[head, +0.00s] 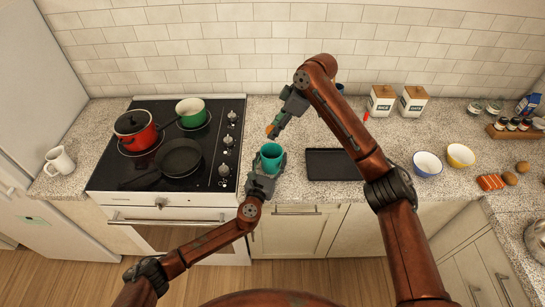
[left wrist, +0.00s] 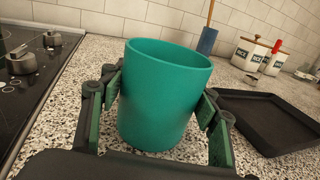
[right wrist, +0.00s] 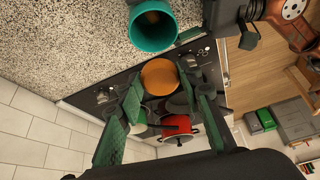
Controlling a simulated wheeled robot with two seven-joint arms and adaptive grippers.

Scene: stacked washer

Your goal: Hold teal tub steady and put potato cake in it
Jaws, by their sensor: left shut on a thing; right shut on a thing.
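The teal tub (head: 271,152) stands upright on the counter just right of the stove. My left gripper (head: 268,164) is shut around its sides; the left wrist view shows the tub (left wrist: 165,95) between both fingers. My right gripper (head: 276,126) is shut on the orange-brown potato cake (head: 270,129) and holds it above the counter, behind the tub in the head view. In the right wrist view the potato cake (right wrist: 160,77) is at the fingertips, apart from the tub (right wrist: 150,35). A brownish patch shows inside the tub; I cannot tell what it is.
A black tray (head: 330,164) lies right of the tub. The stove (head: 110,180) carries a red pot (head: 135,132), a green pot (head: 191,112) and a black pan (head: 180,157). Canisters (head: 382,100) and bowls (head: 427,164) stand farther right.

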